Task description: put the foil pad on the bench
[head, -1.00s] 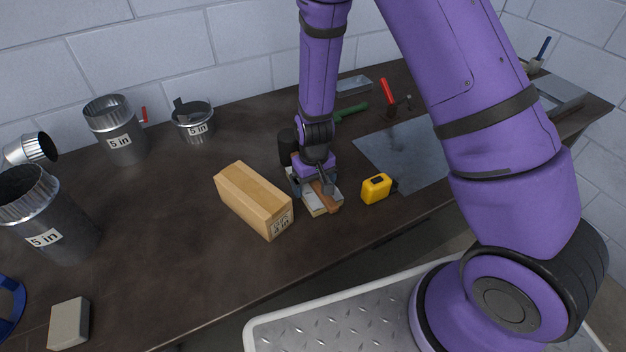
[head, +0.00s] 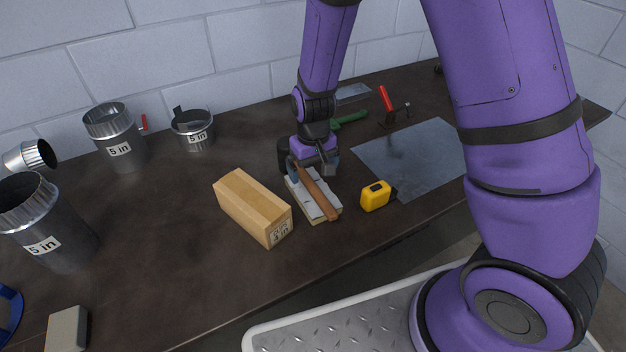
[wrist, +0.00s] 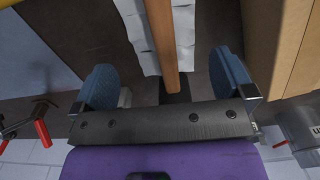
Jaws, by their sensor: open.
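A pale, flat, ridged pad, which I take for the foil pad (head: 325,207), lies on the dark bench (head: 150,235). A mallet's wooden handle (head: 318,192) runs lengthwise over it, and its black head (head: 284,153) is at the far end. In the wrist view the pad (wrist: 139,30) and the handle (wrist: 163,45) extend between and beyond my fingers. My gripper (wrist: 167,84) is open, with blue fingertips apart on either side of the handle and holding nothing. In the head view my gripper (head: 312,168) is at the pad's far end, partly hiding it.
A cardboard box (head: 250,207) stands close left of the pad; a yellow tape measure (head: 375,196) is close right. A metal sheet (head: 415,155) lies behind the tape. Red-handled (head: 386,98) and green-handled (head: 349,118) tools lie farther back. Several metal ducts stand left.

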